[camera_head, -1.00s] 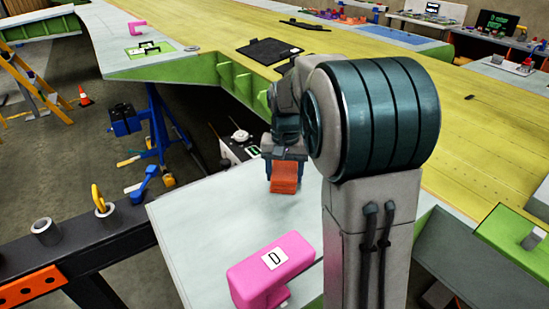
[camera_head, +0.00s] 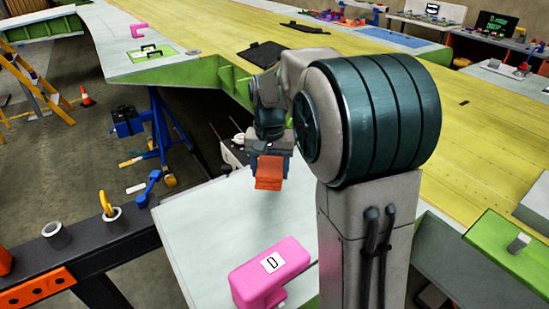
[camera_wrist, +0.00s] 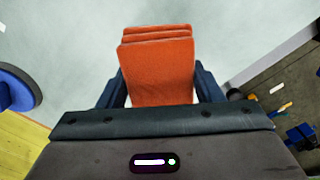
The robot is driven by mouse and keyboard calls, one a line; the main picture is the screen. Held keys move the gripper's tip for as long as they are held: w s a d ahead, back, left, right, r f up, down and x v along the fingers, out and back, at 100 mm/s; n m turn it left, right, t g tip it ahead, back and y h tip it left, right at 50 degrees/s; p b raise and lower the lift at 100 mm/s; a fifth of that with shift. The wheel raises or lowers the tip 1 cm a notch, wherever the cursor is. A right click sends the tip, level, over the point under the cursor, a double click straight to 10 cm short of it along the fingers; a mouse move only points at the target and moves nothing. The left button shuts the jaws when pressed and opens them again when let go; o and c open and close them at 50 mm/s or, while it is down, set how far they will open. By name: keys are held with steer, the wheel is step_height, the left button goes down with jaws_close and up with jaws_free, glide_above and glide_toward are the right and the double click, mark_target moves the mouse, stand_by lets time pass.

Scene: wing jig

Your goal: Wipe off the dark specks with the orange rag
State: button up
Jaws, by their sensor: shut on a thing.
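The folded orange rag (camera_head: 269,173) is held between the fingers of my gripper (camera_head: 268,160), over the pale grey panel (camera_head: 205,235). In the wrist view the orange rag (camera_wrist: 158,70) sits between the two dark blue fingers of my gripper (camera_wrist: 160,88), which are shut on it. Whether the rag touches the panel or hangs just above it I cannot tell. I make out no clear dark specks on the panel in either view; part of it is hidden behind my arm and gripper.
A pink block marked D (camera_head: 268,272) stands on the panel's near part. The panel's left edge drops to a dark beam (camera_head: 100,240) with metal sleeves. Beyond lies the yellow wing surface (camera_head: 360,75). A blue round thing (camera_wrist: 18,90) shows at the left of the wrist view.

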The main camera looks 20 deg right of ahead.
steer(key=shift+r+p, duration=0.7)
steer(key=shift+r, duration=0.55)
steer(key=shift+f, duration=0.1)
